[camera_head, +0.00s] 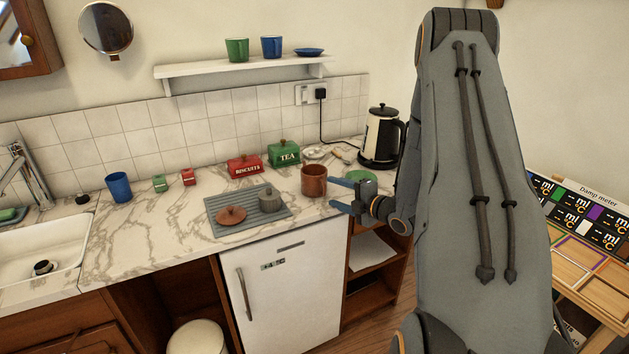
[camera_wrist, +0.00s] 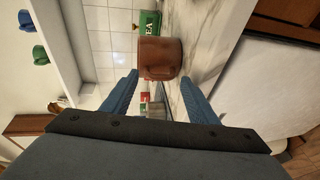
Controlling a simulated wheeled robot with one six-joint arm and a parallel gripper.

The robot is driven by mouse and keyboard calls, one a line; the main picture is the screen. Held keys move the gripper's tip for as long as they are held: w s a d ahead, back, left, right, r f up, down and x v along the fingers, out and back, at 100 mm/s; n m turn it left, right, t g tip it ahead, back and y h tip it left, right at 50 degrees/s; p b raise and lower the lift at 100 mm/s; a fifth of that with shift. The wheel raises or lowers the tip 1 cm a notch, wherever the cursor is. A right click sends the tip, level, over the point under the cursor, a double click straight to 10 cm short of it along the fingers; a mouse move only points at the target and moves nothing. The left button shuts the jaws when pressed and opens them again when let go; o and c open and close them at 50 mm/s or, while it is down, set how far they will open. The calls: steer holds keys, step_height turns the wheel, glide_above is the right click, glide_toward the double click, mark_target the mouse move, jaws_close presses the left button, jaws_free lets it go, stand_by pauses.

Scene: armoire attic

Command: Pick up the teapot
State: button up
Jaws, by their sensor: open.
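A reddish-brown open-topped pot (camera_head: 314,181) stands upright near the front right of the marble counter. A matching brown lid (camera_head: 231,215) lies apart on a grey ribbed mat (camera_head: 232,230). My gripper (camera_head: 335,194) is open and empty, just right of the pot and close to it. In the wrist view, my blue fingers (camera_wrist: 159,78) point toward the pot, which appears just beyond and between their tips.
Green TEA (camera_head: 284,154) and red BISCUITS (camera_head: 244,166) tins stand behind. A black-and-cream kettle (camera_head: 382,138) is at the back right; a green dish (camera_head: 360,176) lies beside my gripper. A blue cup (camera_head: 118,187) stands left.

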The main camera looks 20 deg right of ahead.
mark_target(326, 188)
steer(key=shift+p+x, duration=0.5)
steer(key=shift+x, duration=1.15)
steer(key=c, duration=1.3)
steer(key=shift+o, duration=0.2)
